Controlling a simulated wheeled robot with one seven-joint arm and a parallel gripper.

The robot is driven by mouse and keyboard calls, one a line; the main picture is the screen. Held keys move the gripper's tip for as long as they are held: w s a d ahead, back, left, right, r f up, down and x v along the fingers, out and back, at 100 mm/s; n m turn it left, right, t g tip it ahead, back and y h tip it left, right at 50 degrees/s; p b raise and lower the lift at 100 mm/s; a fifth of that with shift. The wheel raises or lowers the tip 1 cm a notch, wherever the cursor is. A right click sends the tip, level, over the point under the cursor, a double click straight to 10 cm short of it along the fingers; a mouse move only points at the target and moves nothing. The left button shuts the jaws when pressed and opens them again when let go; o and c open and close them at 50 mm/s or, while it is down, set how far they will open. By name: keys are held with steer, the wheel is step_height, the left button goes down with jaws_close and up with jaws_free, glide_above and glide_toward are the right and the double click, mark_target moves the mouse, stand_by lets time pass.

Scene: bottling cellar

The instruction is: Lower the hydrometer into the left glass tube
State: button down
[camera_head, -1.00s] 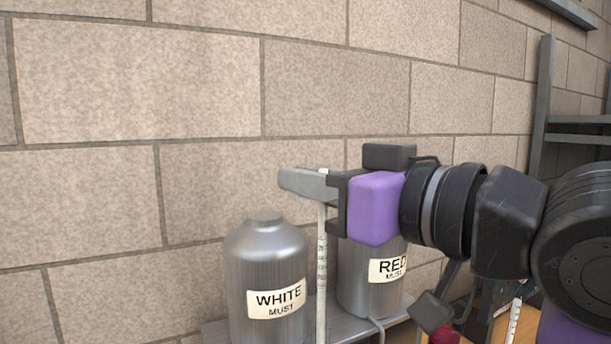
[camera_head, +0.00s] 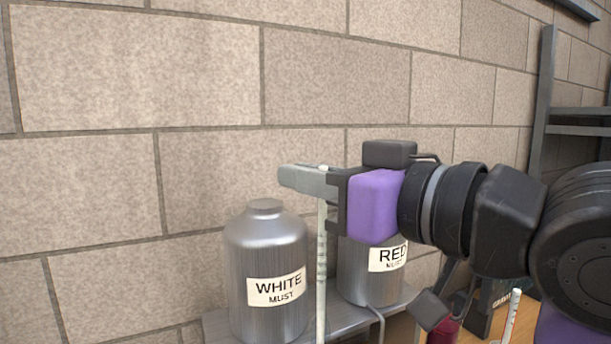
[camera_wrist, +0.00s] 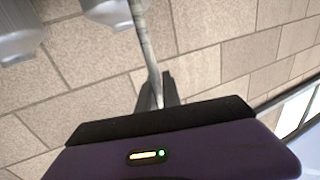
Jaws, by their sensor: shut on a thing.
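My gripper (camera_head: 312,182) reaches in from the right and is shut on the upper end of the hydrometer (camera_head: 321,262), a thin pale rod with scale marks. The hydrometer hangs about upright below the fingers, and its lower end is cut off by the picture's bottom edge. In the wrist view my gripper (camera_wrist: 158,92) holds the same hydrometer (camera_wrist: 143,38), which runs up out of the picture. I cannot make out the left glass tube in either view.
A metal vessel labelled WHITE MUST (camera_head: 266,265) stands left of the hydrometer on a grey shelf (camera_head: 218,325). A vessel labelled RED MUST (camera_head: 370,275) stands right of it, partly behind my gripper. A pale stick with red marks (camera_head: 512,312) stands at lower right. A block wall (camera_head: 200,80) is behind.

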mark_target(318, 289)
steer(key=shift+f+b, duration=4.2)
steer(key=shift+f, duration=2.3)
